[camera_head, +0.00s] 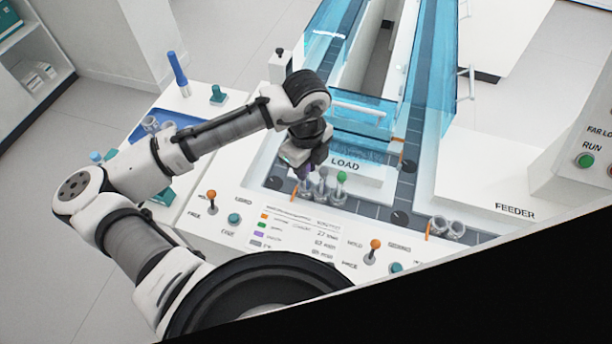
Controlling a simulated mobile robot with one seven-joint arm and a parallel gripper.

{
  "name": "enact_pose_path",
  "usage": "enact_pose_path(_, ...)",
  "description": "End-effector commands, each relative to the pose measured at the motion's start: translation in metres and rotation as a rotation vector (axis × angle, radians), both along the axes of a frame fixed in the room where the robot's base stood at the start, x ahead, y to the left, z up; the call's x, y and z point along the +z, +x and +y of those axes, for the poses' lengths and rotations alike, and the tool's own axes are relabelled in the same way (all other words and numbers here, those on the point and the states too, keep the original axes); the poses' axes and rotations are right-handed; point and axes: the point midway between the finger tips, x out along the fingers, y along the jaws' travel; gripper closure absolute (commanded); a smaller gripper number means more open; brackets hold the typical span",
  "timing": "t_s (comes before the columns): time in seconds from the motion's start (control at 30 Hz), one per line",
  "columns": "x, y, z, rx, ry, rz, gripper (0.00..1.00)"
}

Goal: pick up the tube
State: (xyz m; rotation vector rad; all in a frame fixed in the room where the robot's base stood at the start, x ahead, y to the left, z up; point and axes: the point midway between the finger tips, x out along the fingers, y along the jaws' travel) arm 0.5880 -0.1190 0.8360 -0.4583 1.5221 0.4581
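Several clear tubes stand in a row just in front of the LOAD sign. The right one (340,190) has a green cap, and the middle one (322,188) shows no clear cap colour. The left tube (306,187) is partly covered by my gripper (306,168), which points down right above it. Some purple shows at the gripper, but I cannot tell whether it is a cap or part of the gripper. The fingers are too small and dark to show whether they are open, shut or touching the tube.
Blue transparent guards (440,75) line the track behind the LOAD sign (345,164). The front panel carries orange-knobbed levers (376,245) and teal buttons. Empty-looking clear holders (447,228) stand near the FEEDER label at right. A blue tray (160,130) lies at left behind my arm.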

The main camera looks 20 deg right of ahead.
Motion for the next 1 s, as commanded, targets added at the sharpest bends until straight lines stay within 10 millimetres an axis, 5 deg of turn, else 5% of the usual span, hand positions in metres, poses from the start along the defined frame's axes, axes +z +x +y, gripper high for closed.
enact_pose_path(0.57,0.018,0.001,0.0,0.0,0.0,-0.002,0.95)
enact_pose_path(1.0,0.119,0.0,0.0,-0.001,0.0,-0.005,0.95)
